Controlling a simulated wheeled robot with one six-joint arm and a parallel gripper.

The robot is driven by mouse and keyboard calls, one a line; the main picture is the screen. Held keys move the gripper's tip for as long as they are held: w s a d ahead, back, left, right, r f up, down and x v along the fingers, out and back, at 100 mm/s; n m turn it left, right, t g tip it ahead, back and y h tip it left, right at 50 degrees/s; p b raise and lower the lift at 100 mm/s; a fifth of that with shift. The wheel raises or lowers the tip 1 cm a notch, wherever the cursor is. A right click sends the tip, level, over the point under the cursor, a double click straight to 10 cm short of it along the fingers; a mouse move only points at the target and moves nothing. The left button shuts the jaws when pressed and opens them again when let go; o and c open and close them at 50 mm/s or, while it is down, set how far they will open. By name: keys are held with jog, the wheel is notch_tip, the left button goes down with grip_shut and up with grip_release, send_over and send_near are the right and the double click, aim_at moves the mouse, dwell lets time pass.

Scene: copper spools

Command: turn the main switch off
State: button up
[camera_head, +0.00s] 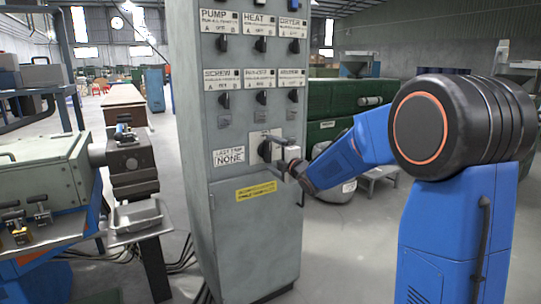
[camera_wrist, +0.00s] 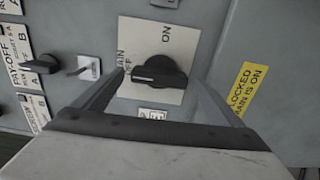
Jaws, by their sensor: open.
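The main switch (camera_head: 264,149) is a black rotary knob on a pale plate, low on the front of the grey cabinet (camera_head: 240,225). In the wrist view the knob (camera_wrist: 160,70) is near the middle, its bar lying roughly sideways with one end near the word OFF; ON is printed above it. My gripper (camera_head: 284,160) is at the cabinet front beside the knob. In the wrist view my gripper (camera_wrist: 158,88) is open, one finger on each side of the knob. I cannot tell whether the fingers touch it.
Several smaller knobs, such as the pump switch (camera_head: 222,43), fill rows above. A yellow label (camera_head: 256,190) is below the main switch. A grey-green machine (camera_head: 40,170) stands left of the cabinet.

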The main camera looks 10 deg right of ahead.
jog(key=v, duration=1.6)
jog(key=s+d+f+m+g+h, duration=0.2)
jog(key=s+d+m+h, duration=0.1)
jog(key=s+m, duration=0.35)
jog(key=s+d+f+m+g+h, duration=0.35)
jog(key=s+m, duration=0.25)
jog(key=s, duration=0.2)
jog(key=s+a+f+m+g, duration=0.1)
jog(key=s+f+m+g, duration=0.1)
jog(key=s, duration=0.6)
jog(key=s+a+f+m+g, duration=0.2)
jog(key=s+f+m, duration=0.1)
jog(key=s, duration=0.6)
jog(key=s+a+f+m+g, duration=0.2)
jog(key=s+f+m+g, duration=0.1)
jog(key=s, duration=0.5)
jog(key=shift+s+f+m+y, duration=0.2)
jog(key=shift+f+m+y, duration=0.1)
jog(key=shift+m+y, duration=0.25)
